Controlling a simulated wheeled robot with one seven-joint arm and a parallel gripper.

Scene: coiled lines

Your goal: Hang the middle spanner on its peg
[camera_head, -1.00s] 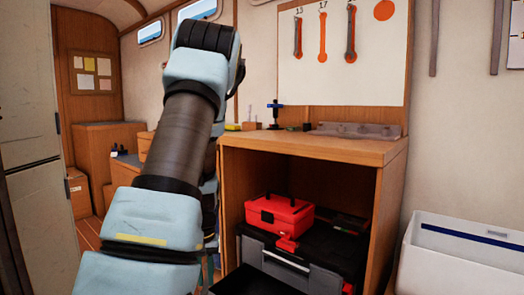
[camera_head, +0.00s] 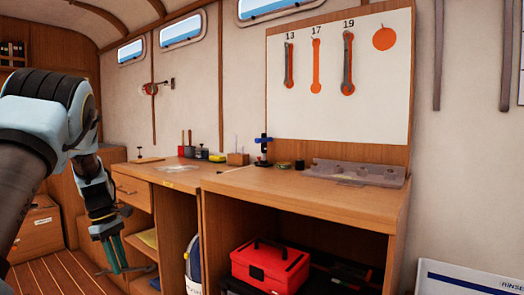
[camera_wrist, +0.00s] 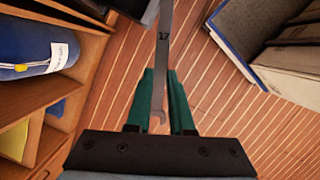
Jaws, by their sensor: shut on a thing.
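The middle spanner (camera_wrist: 164,37), a grey steel one marked 17, is between the green fingers of my gripper (camera_wrist: 161,78) in the wrist view. The gripper is shut on it, above the plank floor. The white board (camera_head: 290,118) on the wall carries the numbers 13, 17 and 19. Below 17 is a bare orange spanner outline (camera_head: 316,68); its peg is too small to tell. Spanners hang at 13 (camera_head: 289,66) and 19 (camera_head: 348,66).
A wooden workbench (camera_head: 300,190) stands below the board, with a grey rack (camera_head: 355,173) and a blue-black tool (camera_head: 264,150) on it. A red toolbox (camera_head: 270,268) is underneath. Shelves with a blue item (camera_wrist: 35,50) are left of my gripper; a box (camera_wrist: 285,40) is right.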

